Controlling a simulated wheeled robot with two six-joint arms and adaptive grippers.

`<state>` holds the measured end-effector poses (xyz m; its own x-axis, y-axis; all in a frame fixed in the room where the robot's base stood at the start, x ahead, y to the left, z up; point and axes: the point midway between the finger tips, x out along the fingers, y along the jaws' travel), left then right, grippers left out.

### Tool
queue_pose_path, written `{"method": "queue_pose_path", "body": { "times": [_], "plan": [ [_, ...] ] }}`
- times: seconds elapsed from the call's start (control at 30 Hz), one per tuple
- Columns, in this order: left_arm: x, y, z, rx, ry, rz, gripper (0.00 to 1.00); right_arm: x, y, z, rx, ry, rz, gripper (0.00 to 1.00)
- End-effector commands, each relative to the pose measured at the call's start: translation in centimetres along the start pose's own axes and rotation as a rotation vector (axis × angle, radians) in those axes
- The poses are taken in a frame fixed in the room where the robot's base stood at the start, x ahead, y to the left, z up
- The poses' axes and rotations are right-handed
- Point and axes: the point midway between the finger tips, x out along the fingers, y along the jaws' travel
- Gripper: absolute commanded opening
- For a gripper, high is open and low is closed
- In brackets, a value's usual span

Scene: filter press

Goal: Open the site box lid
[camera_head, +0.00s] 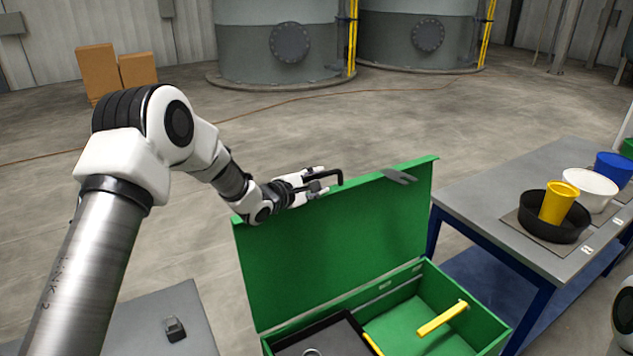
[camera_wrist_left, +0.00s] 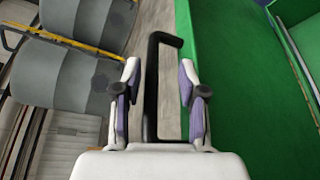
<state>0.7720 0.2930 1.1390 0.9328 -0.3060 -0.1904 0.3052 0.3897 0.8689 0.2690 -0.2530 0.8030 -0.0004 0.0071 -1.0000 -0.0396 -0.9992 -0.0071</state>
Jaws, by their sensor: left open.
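The green site box (camera_head: 490,320) stands in front of me at lower centre. Its green lid (camera_head: 340,240) is raised and stands steeply up from the hinge side, with the box interior exposed. A black bent handle (camera_head: 338,178) sticks out at the lid's top edge. My left gripper (camera_head: 318,183) is at that edge beside the handle. In the left wrist view its fingers (camera_wrist_left: 158,90) are open, and the black handle (camera_wrist_left: 152,70) lies between them, with gaps visible beside it. The lid (camera_wrist_left: 222,80) fills the right of that view. My right gripper is not in view.
Inside the box are a dark tray (camera_head: 325,340) and a yellow bar (camera_head: 442,318). A grey table (camera_head: 490,205) at right holds a black bowl (camera_head: 553,228) with a yellow cup (camera_head: 559,203). A grey surface (camera_head: 150,310) lies at lower left. Floor behind the lid is clear.

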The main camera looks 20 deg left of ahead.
Motion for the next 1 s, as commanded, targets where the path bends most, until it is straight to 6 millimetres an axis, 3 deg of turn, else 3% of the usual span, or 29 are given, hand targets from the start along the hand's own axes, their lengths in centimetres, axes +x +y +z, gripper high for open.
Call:
{"method": "queue_pose_path", "body": {
  "times": [0.23,0.5,0.63,0.77,1.0],
  "plan": [
    [-1.7,0.1,-0.1,-0.003,0.001,0.001,0.41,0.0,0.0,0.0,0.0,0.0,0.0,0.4],
    [-8.5,0.2,-0.1,-0.007,0.0,0.003,0.41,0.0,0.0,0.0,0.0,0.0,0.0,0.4],
    [-10.9,0.1,-0.1,-0.005,0.001,0.002,0.41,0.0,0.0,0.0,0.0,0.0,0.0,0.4],
    [-11.9,0.0,0.0,-0.002,0.0,0.0,0.41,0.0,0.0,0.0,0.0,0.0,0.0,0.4],
    [-12.0,0.0,0.0,0.0,0.0,0.0,0.41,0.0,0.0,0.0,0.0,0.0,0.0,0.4]
  ]
}}
